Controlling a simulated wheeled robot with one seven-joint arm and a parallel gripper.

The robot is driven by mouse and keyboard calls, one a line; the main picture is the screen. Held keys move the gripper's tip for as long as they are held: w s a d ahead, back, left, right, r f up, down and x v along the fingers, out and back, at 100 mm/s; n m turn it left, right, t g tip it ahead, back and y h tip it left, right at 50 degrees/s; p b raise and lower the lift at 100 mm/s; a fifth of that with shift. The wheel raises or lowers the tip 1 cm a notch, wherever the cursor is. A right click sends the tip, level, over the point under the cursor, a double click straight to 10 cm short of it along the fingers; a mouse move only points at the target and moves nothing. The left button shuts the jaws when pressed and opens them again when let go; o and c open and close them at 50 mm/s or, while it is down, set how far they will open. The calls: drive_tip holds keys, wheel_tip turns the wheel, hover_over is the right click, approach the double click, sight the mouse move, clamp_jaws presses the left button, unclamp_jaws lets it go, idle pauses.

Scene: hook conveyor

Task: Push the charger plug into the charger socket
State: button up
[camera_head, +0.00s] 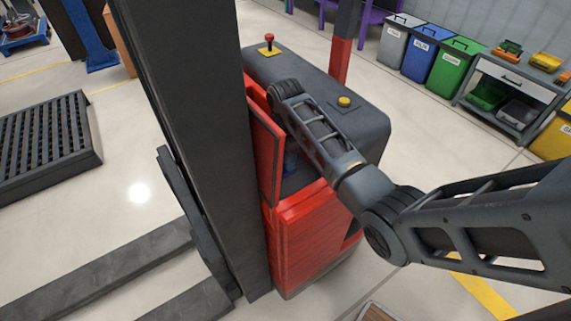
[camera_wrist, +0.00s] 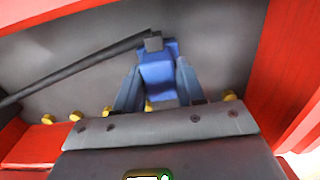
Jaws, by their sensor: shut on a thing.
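My gripper (camera_wrist: 158,78) is shut on a blue charger plug (camera_wrist: 162,62), with one finger on each side of it, in the wrist view. A dark cable runs from a grey block at the plug's far end down to the left. In the head view my arm reaches into the open recess of the red and grey lift truck (camera_head: 305,240). Only a small patch of blue shows there; the gripper is mostly hidden behind my arm and the truck's red panel. I cannot make out the charger socket, nor whether the plug touches it.
Red walls (camera_wrist: 290,75) flank the grey recess face (camera_wrist: 85,45) in the wrist view. In the head view the truck's dark mast (camera_head: 190,130) stands close on the left, beside an open red panel (camera_head: 265,150). Colored bins (camera_head: 425,50) stand farther back, with free floor between.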

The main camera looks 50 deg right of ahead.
wheel_tip(320, 180, up, 10)
drive_tip(key=shift+r, duration=0.1)
idle(0.5)
